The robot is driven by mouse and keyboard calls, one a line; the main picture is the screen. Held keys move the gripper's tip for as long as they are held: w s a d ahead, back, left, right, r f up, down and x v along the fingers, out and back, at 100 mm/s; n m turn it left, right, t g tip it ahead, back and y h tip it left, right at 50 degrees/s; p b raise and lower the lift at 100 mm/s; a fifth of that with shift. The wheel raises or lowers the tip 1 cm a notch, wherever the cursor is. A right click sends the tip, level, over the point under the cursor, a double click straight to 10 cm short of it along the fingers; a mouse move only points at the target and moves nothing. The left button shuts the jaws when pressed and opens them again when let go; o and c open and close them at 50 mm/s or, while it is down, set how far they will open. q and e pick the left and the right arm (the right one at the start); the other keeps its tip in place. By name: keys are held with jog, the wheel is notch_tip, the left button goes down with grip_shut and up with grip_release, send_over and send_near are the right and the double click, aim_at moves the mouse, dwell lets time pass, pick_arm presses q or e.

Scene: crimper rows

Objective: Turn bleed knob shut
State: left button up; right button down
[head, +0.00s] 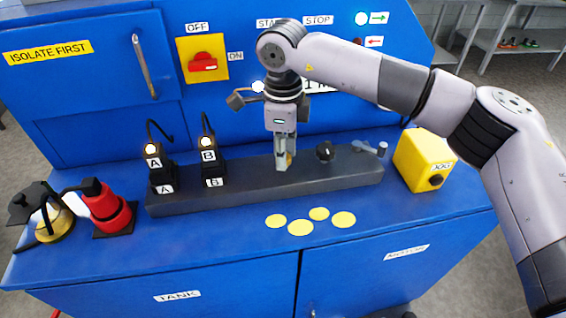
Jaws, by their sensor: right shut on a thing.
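My right gripper (284,166) points down over the middle of a long dark grey block (240,189) on the blue bench. Its fingers are shut on a small yellowish part (290,158), mostly hidden between them. I cannot tell whether this part is the bleed knob. A black knob (325,151) stands on the block just right of the fingers, apart from them. A small grey fitting (370,148) sits at the block's right end. My left gripper is not in view.
Black units marked A (162,178) and B (212,167) stand at the block's left. A red device (107,207) is farther left; a yellow JOG box (424,160) is at right. Several yellow discs (300,228) lie in front. A red switch (203,62) is on the panel.

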jog(key=n+b, duration=0.2)
jog(key=n, duration=0.1)
jog(key=shift+f+n+b, duration=0.1)
jog(key=shift+n+b, duration=0.2)
jog(key=shift+b, duration=0.1)
jog(key=shift+n+b, duration=0.75)
jog(key=shift+n, duration=0.95)
jog(key=c, duration=1.3)
grip_release()
notch_tip(320, 180, up, 12)
jog(key=shift+r, duration=0.15)
